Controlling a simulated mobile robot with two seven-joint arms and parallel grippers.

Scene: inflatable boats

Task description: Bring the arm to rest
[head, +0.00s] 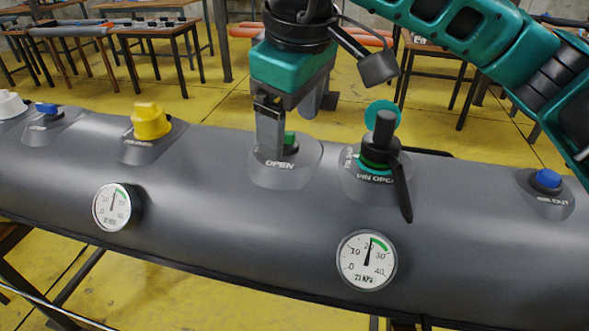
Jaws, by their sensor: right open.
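My right gripper (288,132) comes down from the top over the grey inflatable tube (220,215). It is open, with one finger in front, low beside a green part (291,141) on the patch marked OPEN (280,164). The other finger shows behind, to the right. I cannot tell if the front finger touches the green part or the patch, and it partly hides both. My right arm (500,45) reaches in from the upper right. My left gripper is not in view.
The tube carries a black valve with a hanging lever (382,150), a yellow knob (150,121), blue caps (547,179) and (46,108), and a white cap (10,105). Two gauges (117,207) and (367,260) sit on its front. Tables (160,28) stand behind on the yellow floor.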

